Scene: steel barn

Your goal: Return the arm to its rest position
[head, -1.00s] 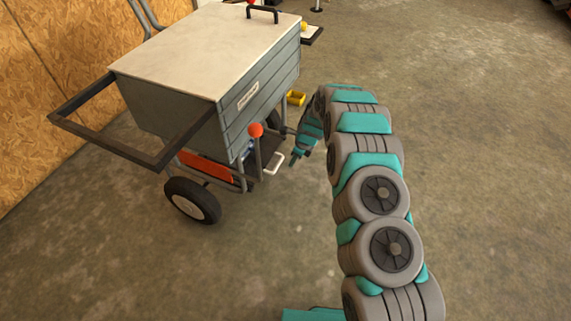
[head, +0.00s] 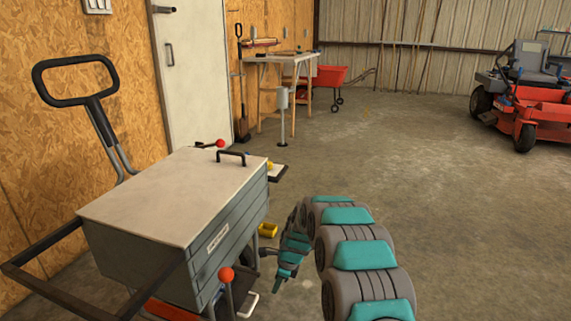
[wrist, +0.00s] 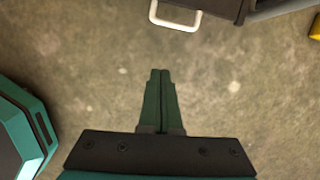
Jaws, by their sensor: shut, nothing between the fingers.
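My gripper (head: 279,286) hangs low beside the right side of the grey cart in the head view, pointing down toward the floor. In the wrist view my gripper (wrist: 160,75) shows its two green fingers pressed together with nothing between them, over bare concrete. My arm (head: 350,250) arches out from the lower right of the head view, with its far end bent down near the cart.
The grey cart (head: 170,195) stands close on the left, with a red-knobbed lever (head: 226,275) near my gripper. A white handle (wrist: 176,18) shows in the wrist view. A yellow box (head: 267,230) lies beyond. A red mower (head: 535,100) stands far right. Floor to the right is clear.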

